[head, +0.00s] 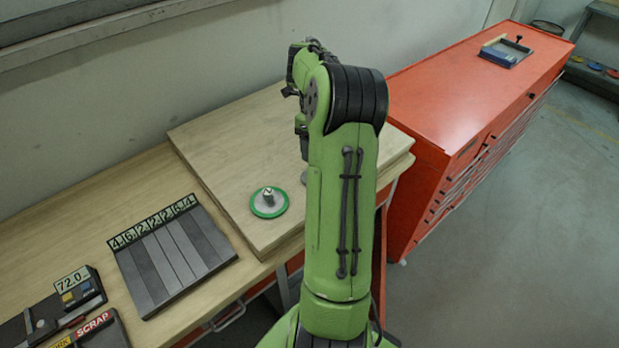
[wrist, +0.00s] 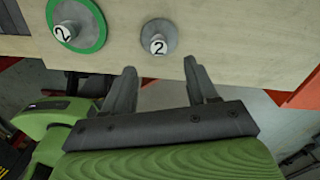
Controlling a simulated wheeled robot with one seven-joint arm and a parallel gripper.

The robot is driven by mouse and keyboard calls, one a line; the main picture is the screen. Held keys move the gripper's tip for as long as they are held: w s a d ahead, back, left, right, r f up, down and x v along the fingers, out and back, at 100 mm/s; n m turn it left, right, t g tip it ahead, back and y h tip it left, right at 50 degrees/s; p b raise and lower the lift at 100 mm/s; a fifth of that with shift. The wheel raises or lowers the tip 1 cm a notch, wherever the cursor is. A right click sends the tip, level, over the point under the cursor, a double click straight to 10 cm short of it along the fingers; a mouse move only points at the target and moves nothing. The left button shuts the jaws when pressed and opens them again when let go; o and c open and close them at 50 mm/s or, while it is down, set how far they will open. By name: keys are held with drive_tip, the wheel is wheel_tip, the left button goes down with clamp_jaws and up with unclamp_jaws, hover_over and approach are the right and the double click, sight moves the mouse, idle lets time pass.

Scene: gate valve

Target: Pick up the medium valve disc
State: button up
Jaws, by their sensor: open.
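Two discs lie on the raised wooden board. One is a grey disc with a green rim (head: 258,208) and a pale central hub; in the wrist view it is at the upper left (wrist: 92,40), its hub marked 2. The other is a smaller plain grey disc (wrist: 158,27), also with a hub marked 2. In the head view my arm hides most of this one. I cannot tell by name which is the medium valve disc. My gripper (wrist: 160,68) is open and empty. Its fingertips point toward the smaller grey disc, one on each side, apart from it.
The board (head: 225,140) rests on a wooden bench (head: 50,225). A panel of grey strips with number tags (head: 170,255) lies left of it. A 72.0 display (head: 73,279) and a SCRAP box (head: 95,325) stand at lower left. A red cabinet (head: 450,90) stands right.

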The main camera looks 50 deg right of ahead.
wheel_tip(320, 180, down, 8)
drive_tip(key=shift+w+f, duration=0.15)
drive_tip(key=shift+f, duration=0.05)
drive_tip(key=shift+r, duration=0.1)
clamp_jaws()
